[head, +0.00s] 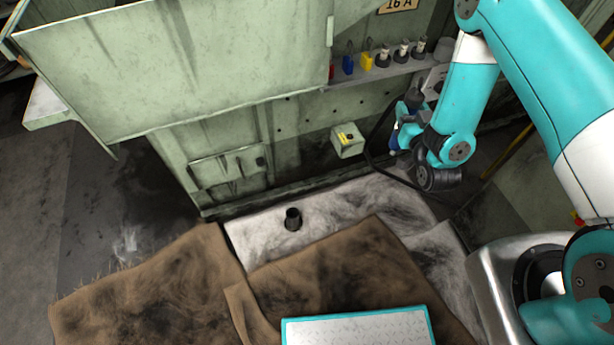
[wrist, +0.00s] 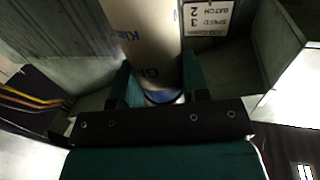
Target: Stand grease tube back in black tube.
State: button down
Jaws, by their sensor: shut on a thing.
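The grease tube (wrist: 150,45) is cream with blue lettering and a blue band at its near end. It lies between the two teal fingers of my gripper (wrist: 160,80) in the wrist view, and the fingers are shut on it. In the head view, my gripper is near the machine wall, mostly hidden by the wrist, with a small blue and white part of the tube (head: 394,138) beside it. The black tube (head: 293,219) stands upright on the pale, stained floor patch, well left of and below my gripper. Its top looks open and dark; its inside is too small to make out.
A shelf (head: 385,72) with coloured padlocks and small items runs along the green machine wall. A small box (head: 347,140) with a yellow label sticks out, and a dark cable (head: 373,150) hangs near my wrist. Brown cloths (head: 340,270) lie in front of the black tube.

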jog(key=w+a+f+n+g+y+b, duration=0.1)
jog(key=w+a+f+n+y+b, duration=0.1)
jog(key=a+f+b, duration=0.8)
jog(key=w+a+f+n+y+b, duration=0.2)
jog(key=a+f+b, duration=0.8)
jog(key=f+b, duration=1.2)
jog(key=w+a+f+n+g+y+b, duration=0.1)
jog(key=w+a+f+y+b, duration=0.3)
jog(key=a+f+b, duration=0.6)
notch_tip(320, 180, down, 8)
jog(key=n+b, duration=0.1)
jog(key=b, duration=0.5)
jog(key=shift+w+g+y, duration=0.2)
jog(key=shift+g+y, duration=0.1)
jog(key=shift+y, duration=0.1)
jog(key=shift+r+b, duration=0.1)
jog(key=shift+b, duration=0.45)
jog(key=shift+f, duration=0.2)
jog(key=shift+f+b, duration=2.1)
jog(key=shift+b, duration=0.2)
jog(key=shift+f, duration=0.1)
